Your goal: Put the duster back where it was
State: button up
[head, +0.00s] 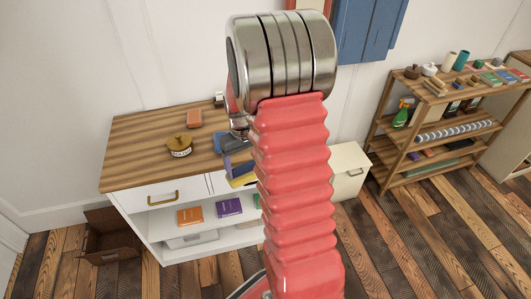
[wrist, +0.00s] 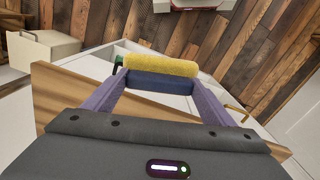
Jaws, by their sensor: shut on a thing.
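The duster (wrist: 160,74) is a bar with a yellow pad and a dark blue back. It lies crosswise between the two purple fingers of my gripper (wrist: 155,88), which is shut on it. In the head view, the duster's yellow pad (head: 242,181) shows beside my red arm, and my gripper (head: 238,165) hangs near the front edge of the cabinet's striped wooden top (head: 140,160). My arm hides part of both and the right part of the cabinet. I cannot tell any spot marked for the duster.
A brown lidded pot (head: 179,147) and an orange block (head: 194,118) stand on the top. Orange (head: 190,216) and purple (head: 229,207) boxes sit on the open shelf below. A loaded shelf unit (head: 445,131) stands right.

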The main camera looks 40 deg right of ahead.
jog(key=w+a+f, duration=0.2)
jog(key=a+f, duration=0.1)
jog(key=a, duration=0.4)
jog(key=w+a+f+n, duration=0.1)
jog(key=w+a+f, duration=0.1)
jog(key=a, duration=0.5)
jog(key=w+a+f+n, duration=0.1)
jog(key=a+f, duration=0.2)
jog(key=a, duration=0.5)
jog(key=shift+w+f, duration=0.4)
